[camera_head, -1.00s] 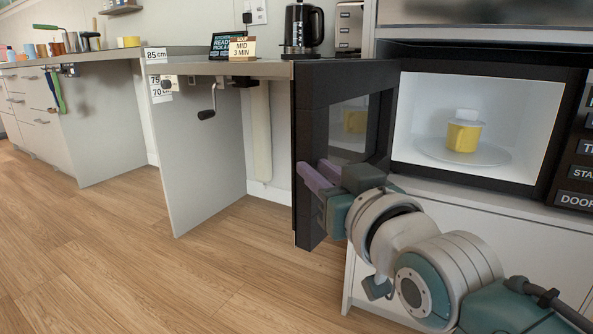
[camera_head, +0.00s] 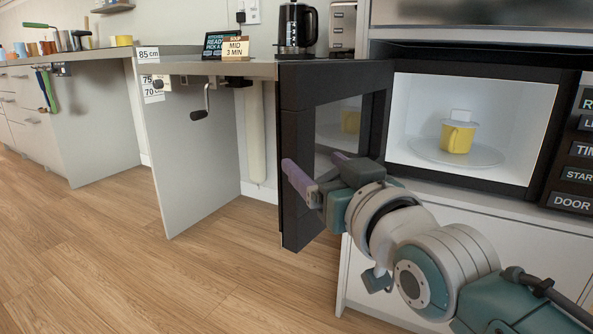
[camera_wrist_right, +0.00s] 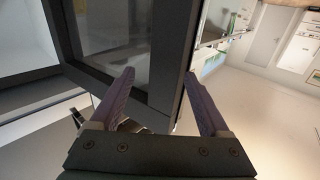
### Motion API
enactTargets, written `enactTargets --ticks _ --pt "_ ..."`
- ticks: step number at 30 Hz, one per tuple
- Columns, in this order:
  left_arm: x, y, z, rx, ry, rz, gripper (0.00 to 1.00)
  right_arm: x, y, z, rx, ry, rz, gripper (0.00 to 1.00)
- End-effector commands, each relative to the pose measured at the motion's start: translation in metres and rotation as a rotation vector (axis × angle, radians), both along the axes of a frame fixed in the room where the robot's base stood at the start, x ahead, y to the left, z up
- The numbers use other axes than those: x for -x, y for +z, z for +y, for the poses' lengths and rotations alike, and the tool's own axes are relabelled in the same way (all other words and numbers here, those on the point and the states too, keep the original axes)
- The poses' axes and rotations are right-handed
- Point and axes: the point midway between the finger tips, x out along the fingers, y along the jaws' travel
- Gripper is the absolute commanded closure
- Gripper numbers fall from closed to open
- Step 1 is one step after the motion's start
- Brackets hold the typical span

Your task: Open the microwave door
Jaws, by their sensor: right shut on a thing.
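The microwave (camera_head: 545,150) is at the right in the head view, with its lit cavity exposed. Its dark door (camera_head: 300,150) stands swung wide open to the left of the cavity, its window facing right. My right gripper (camera_head: 320,172) is at the free edge of the door, shut on it with one finger on each side. The right wrist view shows the purple fingers (camera_wrist_right: 160,95) straddling the dark door frame (camera_wrist_right: 150,110); the exact contact is partly hidden. My left gripper is not in view.
A black kettle (camera_head: 297,27) and signs stand on the counter (camera_head: 215,67) behind the door. A crank (camera_head: 203,108) hangs below that counter. The wooden floor (camera_head: 180,285) is clear.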

Motion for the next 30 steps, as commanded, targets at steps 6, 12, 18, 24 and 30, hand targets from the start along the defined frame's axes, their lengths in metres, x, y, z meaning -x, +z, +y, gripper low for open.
enactTargets --ticks 6,12,18,24,30 --pt "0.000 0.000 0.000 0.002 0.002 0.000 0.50 0.000 0.001 0.000 -0.002 -0.001 -0.003 0.28" --pt "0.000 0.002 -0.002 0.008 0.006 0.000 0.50 0.001 0.001 0.000 -0.002 0.000 -0.002 0.28" --pt "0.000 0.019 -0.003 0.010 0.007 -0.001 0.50 0.024 0.003 -0.006 0.000 0.000 0.004 0.28" --pt "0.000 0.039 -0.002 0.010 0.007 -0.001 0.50 0.063 0.003 -0.017 -0.001 0.000 0.004 0.28" --pt "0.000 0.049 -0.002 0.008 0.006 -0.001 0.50 0.090 0.001 -0.025 -0.001 0.000 0.003 0.28"
